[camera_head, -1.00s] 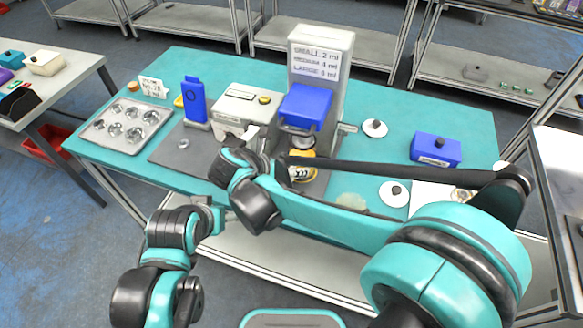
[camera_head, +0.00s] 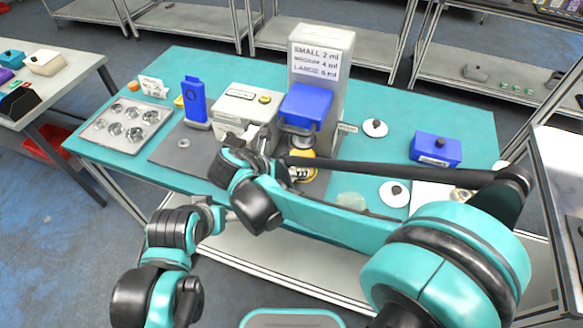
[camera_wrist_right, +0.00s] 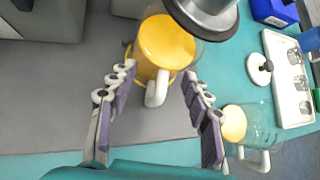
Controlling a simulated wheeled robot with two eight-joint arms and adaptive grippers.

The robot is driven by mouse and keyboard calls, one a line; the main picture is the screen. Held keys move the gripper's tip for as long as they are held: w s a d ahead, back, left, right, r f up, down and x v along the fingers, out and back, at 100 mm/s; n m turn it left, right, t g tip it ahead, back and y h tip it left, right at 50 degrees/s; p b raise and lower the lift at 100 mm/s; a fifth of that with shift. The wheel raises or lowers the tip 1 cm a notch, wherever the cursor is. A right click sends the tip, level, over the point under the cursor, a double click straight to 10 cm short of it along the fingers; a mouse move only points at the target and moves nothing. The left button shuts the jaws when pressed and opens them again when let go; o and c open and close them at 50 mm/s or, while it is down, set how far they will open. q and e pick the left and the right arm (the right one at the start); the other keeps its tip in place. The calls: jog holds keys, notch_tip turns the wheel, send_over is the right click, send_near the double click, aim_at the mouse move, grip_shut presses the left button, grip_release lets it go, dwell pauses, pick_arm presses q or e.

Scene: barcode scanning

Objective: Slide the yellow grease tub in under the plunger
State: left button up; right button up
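The yellow grease tub (camera_wrist_right: 166,42) is a clear mug-like tub with yellow contents and a white handle, standing on the grey mat. The plunger (camera_wrist_right: 206,12) is a dark-rimmed disc that covers the tub's right edge in the right wrist view; I cannot tell the height gap. In the head view the tub (camera_head: 303,165) shows below the blue part of the dispenser (camera_head: 306,105). My right gripper (camera_wrist_right: 158,100) is open, its fingers apart on either side of the handle. My left gripper (camera_head: 230,215) is away at the table's front edge; its fingers are unclear.
A grey box machine (camera_head: 245,105) and a blue upright device (camera_head: 194,100) stand left of the dispenser. A metal tray (camera_head: 127,125) lies farther left, and a blue box (camera_head: 435,149) right.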

jog(key=o, duration=0.5)
jog(key=v, duration=0.7)
jog(key=shift+a+r, duration=0.15)
jog(key=shift+s+a, duration=0.1)
jog(key=shift+s, duration=0.1)
